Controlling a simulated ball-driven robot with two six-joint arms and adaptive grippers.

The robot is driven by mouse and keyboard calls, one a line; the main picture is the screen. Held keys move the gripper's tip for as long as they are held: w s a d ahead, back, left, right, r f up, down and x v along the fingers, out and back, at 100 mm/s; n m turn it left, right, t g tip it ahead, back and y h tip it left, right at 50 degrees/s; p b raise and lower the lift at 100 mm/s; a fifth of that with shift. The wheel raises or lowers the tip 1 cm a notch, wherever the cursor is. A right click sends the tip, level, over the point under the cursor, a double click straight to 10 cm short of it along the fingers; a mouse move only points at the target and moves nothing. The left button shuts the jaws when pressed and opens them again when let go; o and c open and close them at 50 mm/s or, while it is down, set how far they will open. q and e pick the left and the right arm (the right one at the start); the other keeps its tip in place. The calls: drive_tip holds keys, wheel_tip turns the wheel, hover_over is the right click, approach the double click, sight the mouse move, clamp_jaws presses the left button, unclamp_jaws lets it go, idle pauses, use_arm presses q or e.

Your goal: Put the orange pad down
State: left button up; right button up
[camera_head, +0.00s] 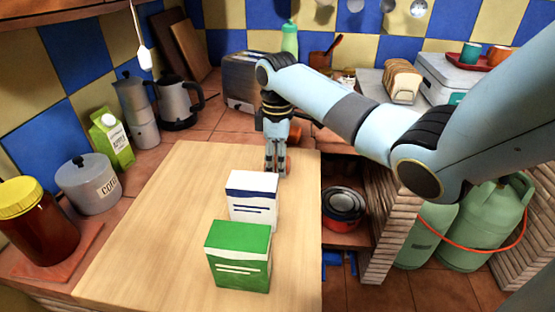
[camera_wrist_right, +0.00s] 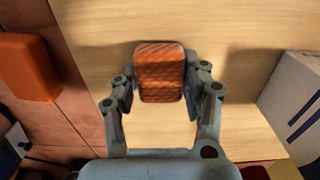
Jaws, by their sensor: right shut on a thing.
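The orange pad (camera_wrist_right: 160,72), ridged and reddish-orange, is between the fingers of my right gripper (camera_wrist_right: 160,88) in the right wrist view. The fingers are shut on its two sides. Pale wooden board (camera_wrist_right: 110,20) lies under it; I cannot tell whether the pad touches the board. In the head view my right gripper (camera_head: 275,168) points down over the far right part of the wooden board (camera_head: 150,220), and the pad is hard to make out there. My left gripper is not in view.
A white-and-blue box (camera_head: 252,200) and a green box (camera_head: 238,255) stand on the board nearer me. A smooth orange block (camera_wrist_right: 28,68) lies on the tiled counter beyond the board. A toaster (camera_head: 240,82) stands behind. The board's left half is clear.

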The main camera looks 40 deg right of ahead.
drive_tip(key=o, duration=1)
drive_tip(key=shift+f, duration=0.1)
wheel_tip(320, 180, up, 12)
drive_tip(key=shift+r, duration=0.15)
